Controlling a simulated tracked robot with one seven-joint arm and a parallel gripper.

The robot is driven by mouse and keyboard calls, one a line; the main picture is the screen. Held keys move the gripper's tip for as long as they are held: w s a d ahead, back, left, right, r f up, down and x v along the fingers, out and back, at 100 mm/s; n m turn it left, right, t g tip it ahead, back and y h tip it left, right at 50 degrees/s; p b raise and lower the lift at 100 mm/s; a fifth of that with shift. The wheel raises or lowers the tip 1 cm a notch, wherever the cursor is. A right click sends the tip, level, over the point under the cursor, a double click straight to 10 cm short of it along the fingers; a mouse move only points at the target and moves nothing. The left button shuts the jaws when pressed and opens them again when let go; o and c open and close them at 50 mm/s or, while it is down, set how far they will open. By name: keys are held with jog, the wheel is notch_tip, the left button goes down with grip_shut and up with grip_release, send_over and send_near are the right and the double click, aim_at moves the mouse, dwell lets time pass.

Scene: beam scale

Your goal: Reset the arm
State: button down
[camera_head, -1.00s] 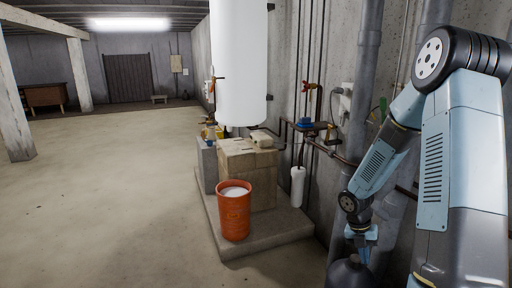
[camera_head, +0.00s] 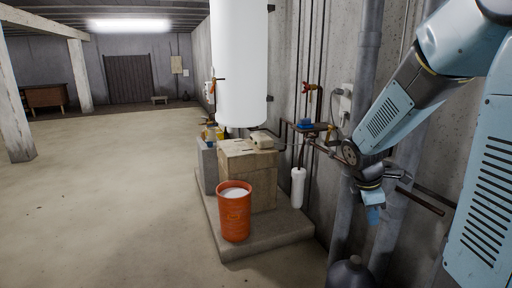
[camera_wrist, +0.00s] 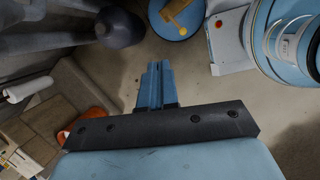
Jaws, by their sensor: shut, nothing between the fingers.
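My arm reaches in from the right side of the head view, bent, with its wrist hanging in front of the grey wall pipes. My gripper (camera_head: 374,213) points down at the end of it, above the dark bottle-shaped object at the bottom edge. In the wrist view my gripper (camera_wrist: 158,66) shows as two blue fingers pressed together. It is shut and holds nothing. The floor lies below the fingertips in that view.
An orange bucket (camera_head: 235,215) with white contents stands beside a cardboard box (camera_head: 247,178) on a concrete slab (camera_head: 265,240). A white tank (camera_head: 238,70) hangs above. Pipes (camera_head: 368,70) run along the right wall. The floor at left is clear.

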jog(key=s+a+r+m+t+y, duration=0.1)
jog(key=s+a+r+m+t, duration=0.1)
jog(key=s+a+r+m, duration=0.2)
jog(key=s+a+r+m+t+y, duration=0.2)
jog(key=s+a+r+m+t, duration=0.1)
jog(key=s+r+m, duration=0.8)
jog(key=shift+s+a+r+m+y, duration=0.15)
jog(key=shift+a+r+m+y, duration=0.15)
jog(key=shift+a+m, duration=0.3)
